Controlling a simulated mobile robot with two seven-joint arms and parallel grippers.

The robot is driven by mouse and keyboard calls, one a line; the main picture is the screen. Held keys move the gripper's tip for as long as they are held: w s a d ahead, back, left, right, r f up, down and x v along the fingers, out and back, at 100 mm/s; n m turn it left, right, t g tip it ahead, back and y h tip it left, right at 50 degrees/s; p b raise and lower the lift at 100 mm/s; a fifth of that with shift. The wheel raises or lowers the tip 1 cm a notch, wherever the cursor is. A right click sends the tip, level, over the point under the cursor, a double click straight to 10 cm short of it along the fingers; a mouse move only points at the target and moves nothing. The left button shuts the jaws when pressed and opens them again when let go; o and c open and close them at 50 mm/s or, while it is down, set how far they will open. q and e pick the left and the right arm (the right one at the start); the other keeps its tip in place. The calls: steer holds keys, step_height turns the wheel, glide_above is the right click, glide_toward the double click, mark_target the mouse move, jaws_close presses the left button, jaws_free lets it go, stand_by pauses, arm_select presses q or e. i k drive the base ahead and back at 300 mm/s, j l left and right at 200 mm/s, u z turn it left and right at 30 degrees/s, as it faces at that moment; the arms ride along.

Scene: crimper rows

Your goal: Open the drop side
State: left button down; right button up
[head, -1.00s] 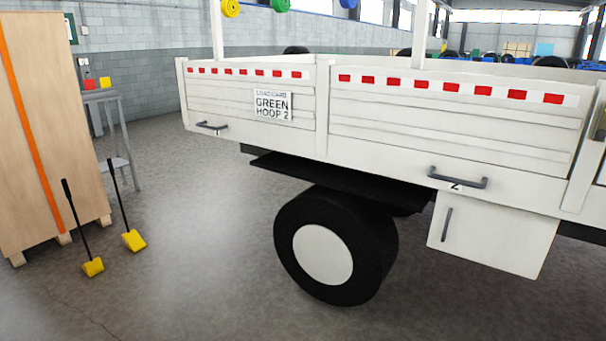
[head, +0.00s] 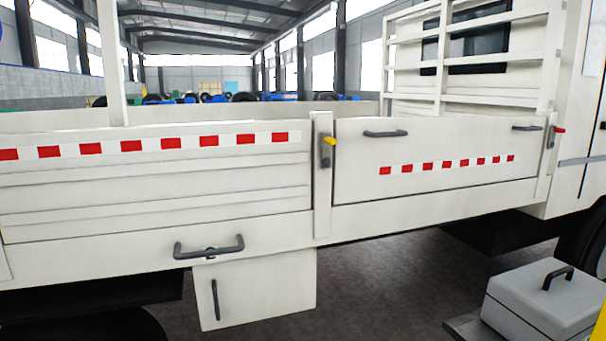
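The white truck bed runs across the head view. One plain side panel (head: 440,145) on the right stands upright between two posts. It has a red-and-white strip (head: 447,165) and two dark grab handles, one at the left (head: 385,133) and one at the right (head: 527,128). A latch with a yellow tip (head: 328,142) is on the post at its left end. A latch with a red tip (head: 554,133) is on the post at its right end. A ribbed side panel (head: 150,185) stands upright to the left. Neither of my grippers shows.
A dark handle (head: 209,247) juts from the lower rail, above a white locker (head: 258,290). A grey toolbox (head: 540,300) stands at the lower right, with something yellow at the frame corner. Grey floor shows beneath the bed. A white rack (head: 480,50) rises behind.

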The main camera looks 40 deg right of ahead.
mark_target(373, 158)
steer(key=i+l+z, duration=0.1)
steer(key=i+z, duration=0.6)
steer(key=i+j+z, duration=0.15)
steer(key=i+z, duration=0.15)
steer(key=i, duration=0.05)
